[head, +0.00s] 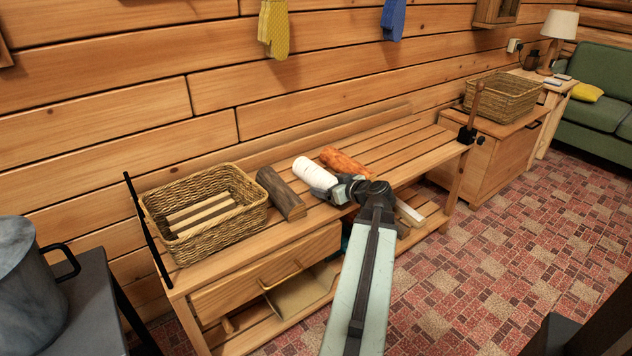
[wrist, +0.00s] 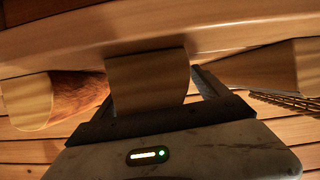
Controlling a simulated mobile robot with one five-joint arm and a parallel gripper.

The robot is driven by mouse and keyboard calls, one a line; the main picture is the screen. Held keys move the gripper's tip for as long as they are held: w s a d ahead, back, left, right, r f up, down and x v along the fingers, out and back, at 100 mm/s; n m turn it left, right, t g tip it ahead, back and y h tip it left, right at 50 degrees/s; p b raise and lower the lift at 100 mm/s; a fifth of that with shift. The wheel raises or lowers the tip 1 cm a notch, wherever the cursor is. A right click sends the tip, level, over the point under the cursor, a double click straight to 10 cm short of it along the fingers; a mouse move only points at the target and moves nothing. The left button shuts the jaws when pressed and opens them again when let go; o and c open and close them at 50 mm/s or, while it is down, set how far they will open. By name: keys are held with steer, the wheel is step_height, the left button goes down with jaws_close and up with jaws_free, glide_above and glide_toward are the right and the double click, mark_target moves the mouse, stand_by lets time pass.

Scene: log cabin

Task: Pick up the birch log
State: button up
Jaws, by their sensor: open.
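The birch log (head: 312,172) is the white log lying on the slatted bench, between a dark brown log (head: 280,193) and an orange-brown log (head: 342,160). My gripper (head: 333,190) is at the near end of the birch log and hides part of it. In the wrist view, the pale cut end of the middle log (wrist: 148,80) lies between the fingers of my gripper (wrist: 155,98). The jaws are open. Whether either finger touches the log I cannot tell.
A wicker basket (head: 205,208) stands on the bench's left end. Another basket (head: 503,98) sits on a cabinet at the back right. A pot (head: 28,290) stands at the far left.

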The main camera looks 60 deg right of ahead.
steer(key=shift+w, duration=0.1)
jaws_close()
steer(key=shift+r, duration=0.1)
